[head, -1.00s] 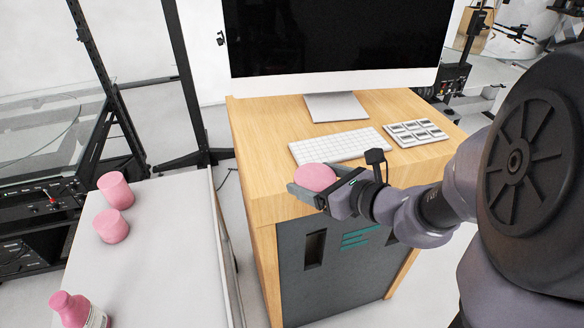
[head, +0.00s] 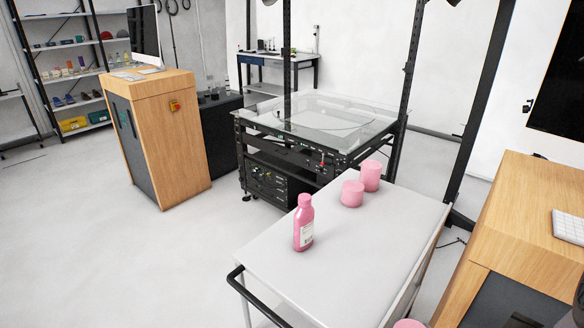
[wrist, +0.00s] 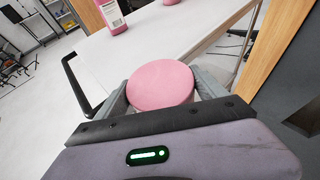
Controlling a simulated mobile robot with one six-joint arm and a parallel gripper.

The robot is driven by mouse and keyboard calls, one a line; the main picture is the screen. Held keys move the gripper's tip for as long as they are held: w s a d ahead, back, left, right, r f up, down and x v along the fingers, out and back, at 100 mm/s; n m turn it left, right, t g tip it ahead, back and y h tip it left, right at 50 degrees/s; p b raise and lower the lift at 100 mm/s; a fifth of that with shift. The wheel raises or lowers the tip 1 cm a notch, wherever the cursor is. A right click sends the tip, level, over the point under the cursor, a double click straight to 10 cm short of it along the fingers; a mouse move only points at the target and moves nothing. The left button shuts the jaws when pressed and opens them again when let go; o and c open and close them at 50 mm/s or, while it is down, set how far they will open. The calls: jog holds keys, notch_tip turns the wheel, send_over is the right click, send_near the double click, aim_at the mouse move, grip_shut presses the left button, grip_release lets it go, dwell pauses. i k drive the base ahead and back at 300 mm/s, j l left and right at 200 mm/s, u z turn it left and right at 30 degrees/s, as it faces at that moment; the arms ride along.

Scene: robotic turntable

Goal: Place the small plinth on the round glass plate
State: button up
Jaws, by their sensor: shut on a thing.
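My gripper (wrist: 163,88) is shut on a pink round-topped piece, the small plinth (wrist: 160,85), in the wrist view. A grey finger presses on each side of it; its lower part is hidden. In the head view only a sliver of the plinth (head: 408,324) shows at the bottom edge, in front of the white table. The round glass plate (head: 325,124) lies flat on top of the black turntable frame (head: 262,143), beyond the white table. It is clear and nothing is seen standing on it. My gripper is well apart from it.
The white table (head: 340,262) carries a pink bottle (head: 303,230), a short pink cylinder (head: 352,194) and a taller one (head: 370,175). Dark posts (head: 400,90) rise beside the turntable. A wooden desk (head: 520,215) stands right. Open floor (head: 120,255) lies left.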

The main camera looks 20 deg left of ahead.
aim_at(324, 111)
jog(key=i+j+u, duration=0.1)
jog(key=j+u, duration=0.2)
jog(key=j, duration=0.2)
jog(key=i+j+u, duration=0.15)
jog(key=j+u, duration=0.2)
jog(key=i+j+u, duration=0.3)
jog(key=j, duration=0.25)
jog(key=i+j+u, duration=0.5)
jog(key=j+u, duration=0.15)
jog(key=i+j+z, duration=0.15)
jog(key=i, duration=0.4)
jog(key=i+j+z, duration=0.2)
jog(key=i+j, duration=0.15)
jog(key=i, duration=0.2)
jog(key=i+j+z, duration=0.15)
jog(key=i+j, duration=0.25)
jog(key=i, duration=0.15)
jog(key=i+l+z, duration=0.55)
jog(key=i+z, duration=0.4)
jog(key=i, duration=0.15)
jog(key=i+z, duration=0.45)
jog(key=i, duration=0.15)
jog(key=i+j+z, duration=0.15)
jog(key=i+z, duration=0.3)
jog(key=i, duration=0.2)
jog(key=i+j+z, duration=0.45)
jog(key=i, duration=0.2)
jog(key=i+j+z, duration=0.45)
jog(key=i+j, duration=0.05)
jog(key=i, duration=0.05)
